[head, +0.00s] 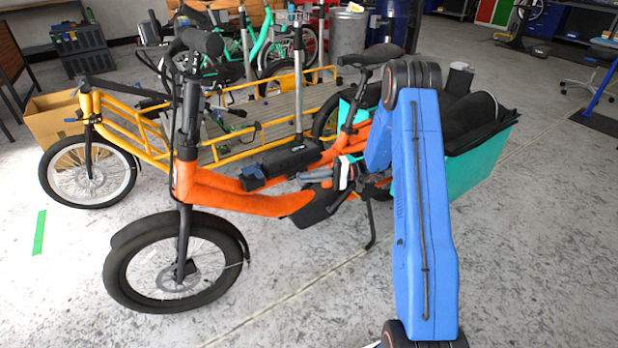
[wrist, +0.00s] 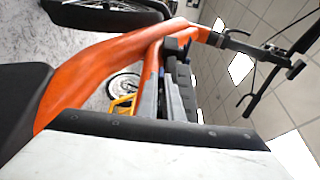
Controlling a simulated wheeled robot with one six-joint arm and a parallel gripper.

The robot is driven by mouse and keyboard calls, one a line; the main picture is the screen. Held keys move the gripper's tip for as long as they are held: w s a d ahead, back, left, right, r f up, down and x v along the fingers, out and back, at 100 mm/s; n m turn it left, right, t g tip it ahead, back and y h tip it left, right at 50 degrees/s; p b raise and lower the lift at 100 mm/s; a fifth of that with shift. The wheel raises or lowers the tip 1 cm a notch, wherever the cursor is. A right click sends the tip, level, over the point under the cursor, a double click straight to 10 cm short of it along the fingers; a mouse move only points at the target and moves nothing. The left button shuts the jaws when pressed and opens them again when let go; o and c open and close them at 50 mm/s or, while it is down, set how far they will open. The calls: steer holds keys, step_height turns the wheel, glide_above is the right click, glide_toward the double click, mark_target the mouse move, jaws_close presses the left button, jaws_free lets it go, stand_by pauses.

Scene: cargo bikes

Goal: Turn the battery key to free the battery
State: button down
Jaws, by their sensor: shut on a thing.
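The black battery (head: 290,158) sits on the down tube of the orange cargo bike (head: 240,197). My gripper (head: 308,176) reaches in from the right, with its fingers at the lower near side of the battery. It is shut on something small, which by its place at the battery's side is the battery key. The key itself is hidden by the fingers, so its angle cannot be told. In the wrist view, the orange frame (wrist: 110,65) runs close by, and my gripper's body covers the bottom.
The bike's front wheel (head: 178,262) is at the left and its handlebar stands above. A teal cargo box (head: 470,165) is at the right, behind my arm. A yellow cargo bike (head: 150,148) stands close behind. The floor in front is clear.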

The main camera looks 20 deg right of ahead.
steer(key=shift+s+f, duration=0.1)
steer(key=c, duration=1.9)
jaws_free()
steer(key=d, duration=0.5)
steer(key=s+d, duration=0.1)
steer(key=d, duration=0.5)
steer(key=s+d, duration=0.1)
steer(key=d, duration=0.5)
steer(key=shift+d+f, duration=0.1)
steer(key=shift+d, duration=0.05)
